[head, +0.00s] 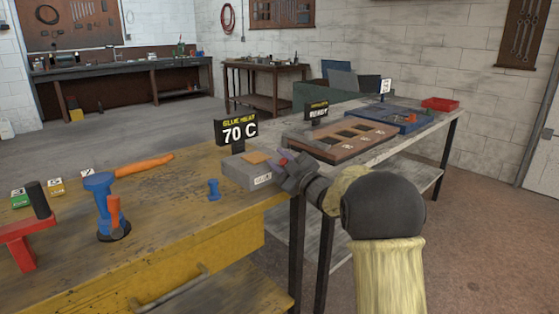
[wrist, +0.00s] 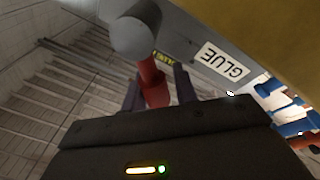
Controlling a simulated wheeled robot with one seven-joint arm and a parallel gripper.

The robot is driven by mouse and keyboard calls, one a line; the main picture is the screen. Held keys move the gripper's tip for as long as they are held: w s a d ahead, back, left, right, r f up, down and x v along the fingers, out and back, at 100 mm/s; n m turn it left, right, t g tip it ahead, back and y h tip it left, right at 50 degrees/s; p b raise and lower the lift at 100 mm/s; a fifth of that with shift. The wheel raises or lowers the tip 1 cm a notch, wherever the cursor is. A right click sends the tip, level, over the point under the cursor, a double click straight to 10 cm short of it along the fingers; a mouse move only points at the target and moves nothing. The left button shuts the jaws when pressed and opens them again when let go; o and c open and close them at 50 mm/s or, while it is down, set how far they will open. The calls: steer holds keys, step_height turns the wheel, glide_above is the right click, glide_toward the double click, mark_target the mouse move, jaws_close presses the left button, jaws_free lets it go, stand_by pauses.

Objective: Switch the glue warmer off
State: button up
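The glue warmer (head: 246,174) is a grey box on the near bench's right end. Its sign (head: 237,132) reads 70 C. In the wrist view, its grey side with the GLUE label (wrist: 222,63) is upside down. A grey round hub (wrist: 136,36) with a red lever (wrist: 153,86) stands out from that side. My gripper (head: 286,168) is at the warmer's right side. In the wrist view my gripper (wrist: 157,88) has its fingers on either side of the red lever, with a gap showing on the right. The lever's lower end is hidden by the gripper body.
The wooden bench top (head: 165,220) holds a blue stand (head: 100,205), an orange handle (head: 145,166), a small blue peg (head: 213,189) and a red clamp-like piece (head: 25,238). Beyond the warmer, a second bench bears a brown slotted board (head: 325,147) and a blue tray (head: 400,122).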

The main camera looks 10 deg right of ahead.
steer(key=shift+o, duration=1.1)
steer(key=shift+s+d, duration=0.1)
steer(key=p+v, duration=0.1)
steer(key=v, duration=1.6)
steer(key=shift+p, duration=0.3)
steer(key=shift+f, duration=0.1)
